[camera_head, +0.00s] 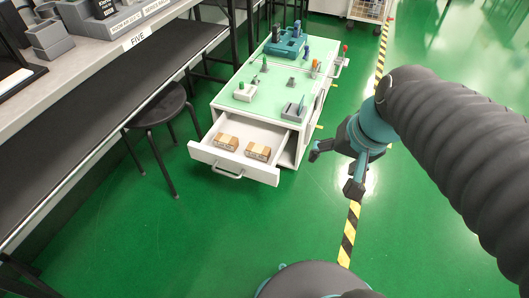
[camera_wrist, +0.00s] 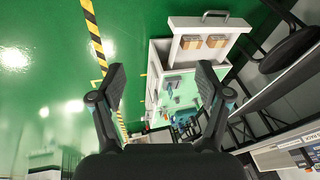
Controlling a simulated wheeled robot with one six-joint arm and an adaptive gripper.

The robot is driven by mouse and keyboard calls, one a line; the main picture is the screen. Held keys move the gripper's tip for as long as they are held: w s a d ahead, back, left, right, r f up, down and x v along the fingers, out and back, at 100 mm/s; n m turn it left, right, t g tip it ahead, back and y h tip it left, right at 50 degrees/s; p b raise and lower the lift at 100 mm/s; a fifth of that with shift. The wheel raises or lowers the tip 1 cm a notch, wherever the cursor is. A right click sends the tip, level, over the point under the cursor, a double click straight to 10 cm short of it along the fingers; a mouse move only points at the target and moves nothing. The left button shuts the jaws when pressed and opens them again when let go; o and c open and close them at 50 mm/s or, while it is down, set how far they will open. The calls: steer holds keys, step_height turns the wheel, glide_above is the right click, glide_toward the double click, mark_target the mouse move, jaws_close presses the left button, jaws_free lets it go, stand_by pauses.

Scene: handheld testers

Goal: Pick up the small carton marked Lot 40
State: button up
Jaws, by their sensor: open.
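Two small brown cartons lie in the open drawer (camera_head: 200,153) of a white cabinet: a left carton (camera_head: 227,142) and a right carton (camera_head: 258,152). Their markings are too small to read, so I cannot tell which is Lot 40. In the wrist view the cartons (camera_wrist: 190,42) (camera_wrist: 216,41) show beyond my fingers, in the drawer at upper right. My gripper (camera_head: 333,172) is open and empty, in the air to the right of the drawer and apart from it. Its two fingers (camera_wrist: 160,78) are spread wide in the wrist view.
The white cabinet's green top (camera_head: 252,92) holds several small devices and a teal case (camera_head: 286,42). A black stool (camera_head: 158,108) stands left of the drawer, beside a long workbench (camera_head: 95,60). Green floor (camera_head: 215,240) in front is clear. Yellow-black tape (camera_head: 349,235) runs along the right.

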steer(key=w+a+f+m+g+y+b, duration=0.1)
steer(key=w+a+f+m+y+b, duration=0.2)
steer(key=w+f+m, duration=0.6)
steer(key=w+a+f+m+g+y+b, duration=0.1)
steer(key=w+a+f+m+y, duration=0.4)
steer(key=w+f, duration=0.7)
steer(key=m+t+y+b, duration=0.2)
steer(key=m+t+b, duration=0.1)
steer(key=m, duration=0.3)
glide_toward(261, 149)
steer(key=x, duration=0.9)
steer(key=shift+a+f, duration=0.1)
steer(key=shift+c, duration=0.2)
steer(key=shift+y, duration=0.3)
steer(key=c, duration=1.4)
steer(key=shift+w, duration=0.1)
